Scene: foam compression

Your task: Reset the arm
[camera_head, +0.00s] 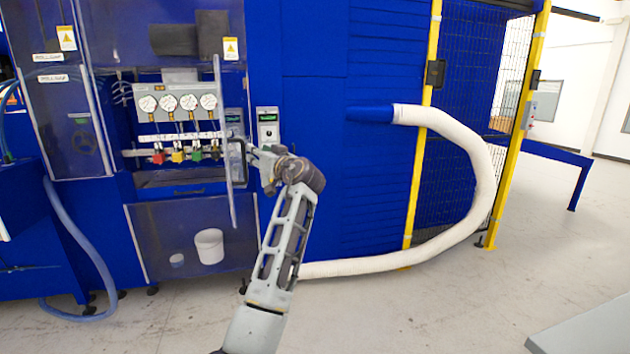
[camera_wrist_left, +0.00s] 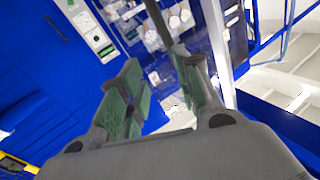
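My left arm reaches up from the bottom middle of the head view to the front of the blue machine (camera_head: 320,60). My left gripper (camera_head: 252,152) is at the right edge of the clear door (camera_head: 217,140), beside its dark handle. In the left wrist view the gripper (camera_wrist_left: 157,62) has its green-padded fingers apart, and I see nothing clamped between them. A dark bar (camera_wrist_left: 157,24) runs close to the right finger; whether it touches is unclear. My right gripper is not in view.
Behind the door are several gauges (camera_head: 168,103) and coloured valves (camera_head: 196,155). A control box (camera_head: 268,128) is just right of my gripper. A white bucket (camera_head: 209,246) stands behind the lower panel. A thick white hose (camera_head: 480,170) curves at right.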

